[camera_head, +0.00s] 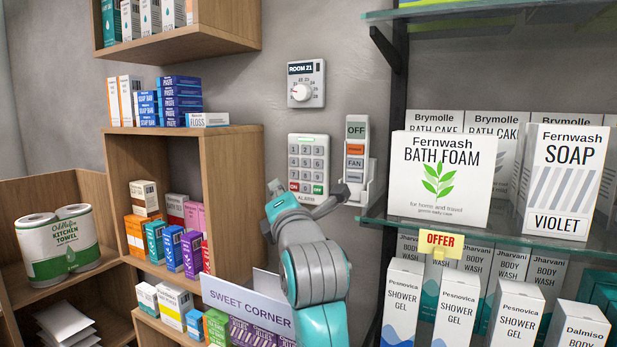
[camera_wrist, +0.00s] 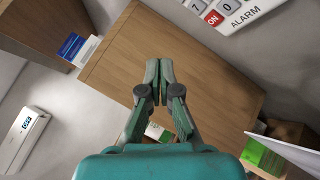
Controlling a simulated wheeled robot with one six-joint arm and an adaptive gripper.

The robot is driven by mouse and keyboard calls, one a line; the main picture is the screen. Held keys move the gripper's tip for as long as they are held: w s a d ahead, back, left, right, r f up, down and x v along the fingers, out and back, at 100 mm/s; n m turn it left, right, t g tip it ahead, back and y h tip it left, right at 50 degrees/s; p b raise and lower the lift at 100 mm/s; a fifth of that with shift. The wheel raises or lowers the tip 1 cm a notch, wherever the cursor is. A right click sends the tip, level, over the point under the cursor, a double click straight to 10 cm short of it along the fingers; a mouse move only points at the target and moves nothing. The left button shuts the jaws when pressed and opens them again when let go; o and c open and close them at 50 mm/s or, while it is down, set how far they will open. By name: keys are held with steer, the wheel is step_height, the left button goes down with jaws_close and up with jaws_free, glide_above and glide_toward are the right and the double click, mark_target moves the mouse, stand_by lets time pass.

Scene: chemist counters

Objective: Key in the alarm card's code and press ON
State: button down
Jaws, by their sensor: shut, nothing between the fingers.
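The alarm keypad (camera_head: 308,165) is a pale wall panel with number keys, a red ON key (camera_head: 295,187), a green OFF key (camera_head: 318,189) and a lit green strip on top. Its lower corner shows at the upper right of the wrist view, with the ON key (camera_wrist: 213,18) above the word ALARM. My gripper (camera_wrist: 159,70) is shut and empty, its tips apart from the keypad in that picture. In the head view my arm's end is just below the keypad and its fingers are not clear. I cannot make out an alarm card.
A wooden shelf unit (camera_head: 231,190) stands left and a glass shelf (camera_head: 480,230) with boxes right. A SWEET CORNER sign (camera_head: 246,309) is below.

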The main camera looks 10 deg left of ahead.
glide_toward(298, 173)
steer(key=shift+s+a+x, duration=0.1)
steer(key=shift+a+x, duration=0.05)
steer(key=shift+x, duration=0.75)
steer(key=shift+s+a+x, duration=0.1)
steer(key=shift+a+x, duration=0.05)
steer(key=shift+x, duration=0.7)
steer(key=shift+a+x, duration=0.15)
steer(key=shift+x, duration=0.75)
steer(key=shift+w+r, duration=0.1)
steer(key=shift+r, duration=0.05)
steer(key=shift+w+d, duration=0.15)
steer(key=shift+w, duration=0.15)
steer(key=shift+w+d, duration=0.1)
steer(key=shift+w, duration=0.2)
steer(key=shift+s, duration=0.1)
steer(key=shift+s+a, duration=0.25)
steer(key=shift+s, duration=0.4)
steer(key=shift+s+a, duration=0.3)
steer(key=shift+s, duration=0.5)
steer(key=shift+s+a, duration=0.25)
steer(key=shift+s, duration=0.5)
steer(key=shift+s+a, duration=0.3)
steer(key=shift+s, duration=0.5)
stand_by(0.5)
